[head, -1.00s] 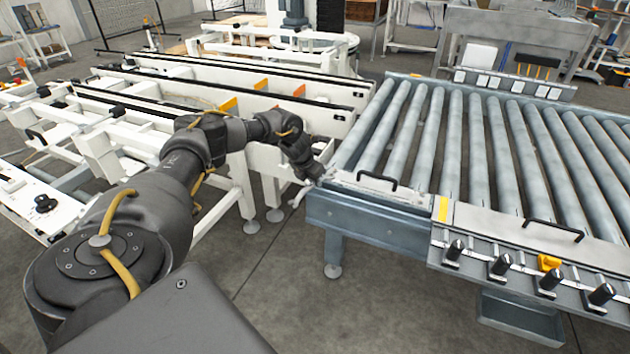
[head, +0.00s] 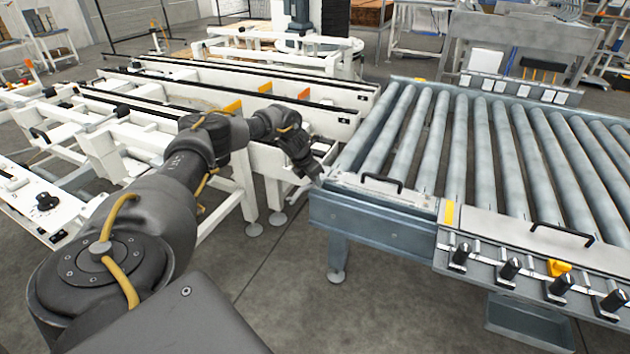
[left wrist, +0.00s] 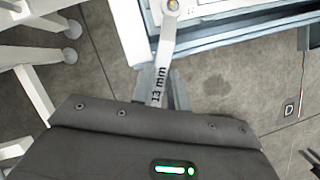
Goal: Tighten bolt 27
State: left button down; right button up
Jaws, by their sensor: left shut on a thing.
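My left gripper (head: 314,174) is at the near left corner of the grey roller conveyor (head: 375,214), by the gap to the white conveyor frame. In the left wrist view my left gripper (left wrist: 167,103) is shut on a wrench (left wrist: 163,65) marked "13 mm". The wrench's far end reaches a small brass-coloured bolt head (left wrist: 173,5) at the top edge of the picture, on a pale bracket. The wrench end looks to be at the bolt, but the cut-off picture does not show whether it is fully seated. No bolt number is readable. My right gripper is not in view.
The white conveyor frame (head: 262,160) stands left of the roller conveyor. Black handles (head: 381,182) and several black knobs (head: 462,255) stick up along the roller conveyor's near side. The floor (head: 270,290) in front is clear.

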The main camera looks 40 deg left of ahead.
pick_arm(q)
jog(key=shift+r+p, duration=1.75)
jog(key=shift+r, duration=0.05)
notch_tip(320, 180, up, 5)
jog(key=p, duration=0.4)
jog(key=shift+p, duration=0.3)
